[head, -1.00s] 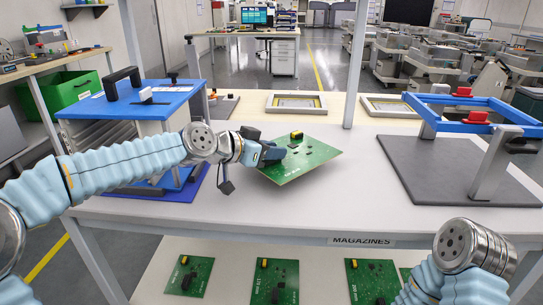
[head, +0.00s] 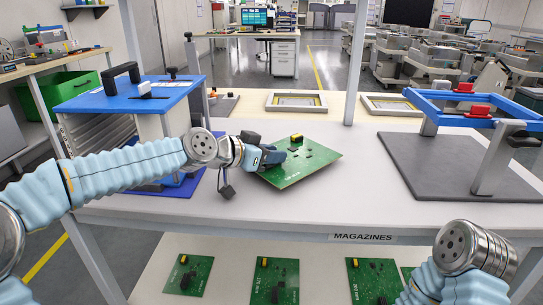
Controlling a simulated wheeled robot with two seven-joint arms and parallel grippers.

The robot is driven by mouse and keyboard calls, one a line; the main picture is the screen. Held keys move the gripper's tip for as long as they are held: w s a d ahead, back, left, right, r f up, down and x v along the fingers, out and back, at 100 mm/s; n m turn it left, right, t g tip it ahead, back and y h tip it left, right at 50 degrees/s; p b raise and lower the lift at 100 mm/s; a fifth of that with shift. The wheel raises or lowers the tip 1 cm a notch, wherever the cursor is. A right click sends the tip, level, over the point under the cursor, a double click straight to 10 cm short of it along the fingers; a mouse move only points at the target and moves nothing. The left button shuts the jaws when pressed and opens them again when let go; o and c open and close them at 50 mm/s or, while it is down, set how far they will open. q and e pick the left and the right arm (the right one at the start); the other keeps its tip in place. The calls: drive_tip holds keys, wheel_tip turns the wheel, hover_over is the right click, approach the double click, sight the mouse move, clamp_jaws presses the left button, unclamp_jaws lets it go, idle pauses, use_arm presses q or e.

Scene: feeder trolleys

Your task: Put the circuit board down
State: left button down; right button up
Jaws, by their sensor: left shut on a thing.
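A green circuit board (head: 310,165) with a yellow part and dark chips is in the middle of the head view, over the white table top (head: 330,205). My left gripper (head: 277,156) is shut on the board's left edge. The board looks tilted; I cannot tell whether any part of it touches the table. My right arm shows at the lower right, but its gripper is out of the frame.
A blue-topped magazine rack (head: 130,97) stands left on the table. A blue frame fixture on a grey mat (head: 415,165) stands right. Several green boards lie on the lower shelf (head: 225,255). Framed plates (head: 297,104) lie at the back. The table's middle front is clear.

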use_arm(q)
drive_tip(key=c, duration=0.9)
unclamp_jaws()
drive_tip(key=shift+f, duration=0.55)
drive_tip(key=shift+r+p, duration=0.3)
drive_tip(key=shift+p, duration=0.1)
drive_tip(key=shift+r+p, duration=0.45)
drive_tip(key=shift+p, duration=0.15)
drive_tip(key=b+v, duration=0.3)
drive_tip(key=v, duration=0.5)
drive_tip(key=shift+s+a+b, duration=0.15)
drive_tip(key=shift+a+b, duration=0.2)
drive_tip(key=shift+b, duration=0.05)
drive_tip(key=shift+r+v, duration=0.25)
drive_tip(key=shift+v, duration=1.45)
drive_tip(key=shift+d, duration=0.2)
